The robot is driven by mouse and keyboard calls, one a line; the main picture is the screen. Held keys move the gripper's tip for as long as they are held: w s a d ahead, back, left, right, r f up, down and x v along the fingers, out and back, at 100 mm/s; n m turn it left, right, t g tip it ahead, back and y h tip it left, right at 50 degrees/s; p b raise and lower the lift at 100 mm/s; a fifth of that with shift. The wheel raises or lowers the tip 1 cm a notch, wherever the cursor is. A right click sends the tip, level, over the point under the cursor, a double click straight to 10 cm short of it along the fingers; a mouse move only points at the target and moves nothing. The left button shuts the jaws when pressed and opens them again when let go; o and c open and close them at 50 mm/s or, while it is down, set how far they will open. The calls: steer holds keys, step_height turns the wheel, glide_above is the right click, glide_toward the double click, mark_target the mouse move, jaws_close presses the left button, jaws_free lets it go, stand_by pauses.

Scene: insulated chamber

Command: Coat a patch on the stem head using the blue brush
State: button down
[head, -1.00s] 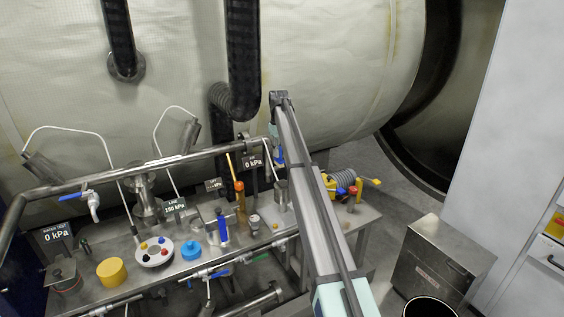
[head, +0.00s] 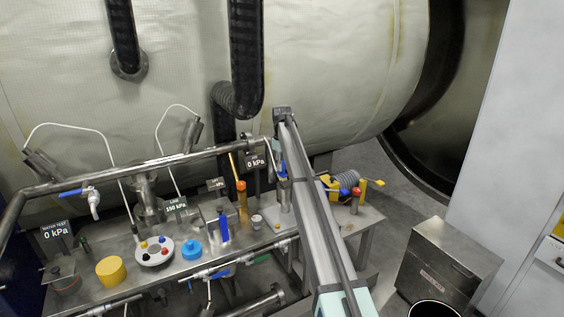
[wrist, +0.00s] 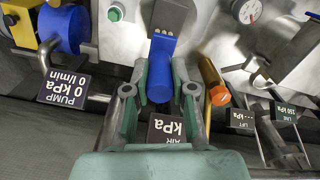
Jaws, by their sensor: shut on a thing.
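My gripper (wrist: 160,95), with green fingers, is shut on a blue piece (wrist: 160,68) that looks like the blue brush; its far end is not clear. In the head view the blue piece (head: 283,172) shows only in part beside my arm, just above a small metal cylinder (head: 285,195) on the bench. I cannot tell whether they touch. I cannot surely pick out the stem head or any coated patch.
An orange-topped rod (wrist: 220,96) stands close beside my gripper. The pump (wrist: 62,28) is on its other side. The bench also bears a blue-handled tool (head: 223,228), a yellow cap (head: 110,270) and a round white tray (head: 154,257).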

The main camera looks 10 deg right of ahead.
steer(key=s, duration=0.2)
steer(key=s+d, duration=0.1)
steer(key=s, duration=0.1)
steer(key=s+d, duration=0.1)
steer(key=s, duration=0.1)
steer(key=shift+d+f, duration=0.15)
steer(key=shift+f, duration=0.05)
steer(key=shift+w+a+r, duration=0.1)
steer(key=shift+w+a, duration=0.3)
steer(key=shift+w, duration=0.65)
steer(key=shift+w+a+f, duration=0.1)
steer(key=shift+w+a, duration=0.25)
steer(key=shift+w, duration=0.7)
steer(key=shift+w+a+r, duration=0.1)
steer(key=shift+w+a, duration=0.3)
steer(key=shift+w, duration=0.65)
step_height(320, 180, up, 3)
steer(key=shift+s+r+p, duration=0.1)
steer(key=shift+s+p, duration=0.05)
steer(key=shift+p, duration=0.4)
steer(key=shift+r+p, duration=0.95)
steer(key=shift+r, duration=1.45)
